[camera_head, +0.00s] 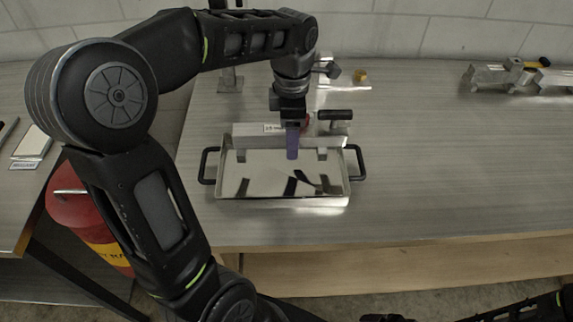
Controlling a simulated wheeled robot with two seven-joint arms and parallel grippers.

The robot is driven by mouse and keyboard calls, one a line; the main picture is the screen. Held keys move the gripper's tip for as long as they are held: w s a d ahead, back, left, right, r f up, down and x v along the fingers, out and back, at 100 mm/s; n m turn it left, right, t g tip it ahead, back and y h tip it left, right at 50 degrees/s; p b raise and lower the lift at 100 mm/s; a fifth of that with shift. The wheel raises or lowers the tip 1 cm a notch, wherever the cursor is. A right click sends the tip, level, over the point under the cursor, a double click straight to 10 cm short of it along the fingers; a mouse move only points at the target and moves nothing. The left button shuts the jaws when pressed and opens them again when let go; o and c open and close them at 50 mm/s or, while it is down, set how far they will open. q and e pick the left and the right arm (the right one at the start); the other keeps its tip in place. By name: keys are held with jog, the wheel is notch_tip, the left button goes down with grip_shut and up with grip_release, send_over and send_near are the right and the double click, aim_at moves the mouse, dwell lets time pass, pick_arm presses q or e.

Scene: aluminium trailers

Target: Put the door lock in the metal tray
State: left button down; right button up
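The metal tray (340,200) is a shallow shiny rectangular tray with black side handles, near the front middle of the bench. My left gripper (292,148) points down over the tray's back part, with a purple-blue piece at its tip. I cannot tell whether that piece is its fingers or something held, nor how wide the fingers stand. A metal part with a black cylindrical grip (334,115) stands just behind the tray, right of the gripper; I cannot tell if it is the door lock. My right gripper (384,318) barely shows at the bottom edge, mostly cut off.
Metal clamp-like parts (505,75) lie at the back right. A small yellow piece (361,76) is at the back middle. A red cylinder (78,210) is below left. The bench's right side is clear.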

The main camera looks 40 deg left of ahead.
pick_arm(q)
send_over(291, 170)
jog(key=shift+f, duration=2.4)
jog(key=shift+f, duration=1.9)
jog(key=shift+f, duration=0.15)
jog(key=shift+c, duration=1.1)
grip_release()
notch_tip(291, 170, up, 12)
jog(key=shift+r, duration=0.15)
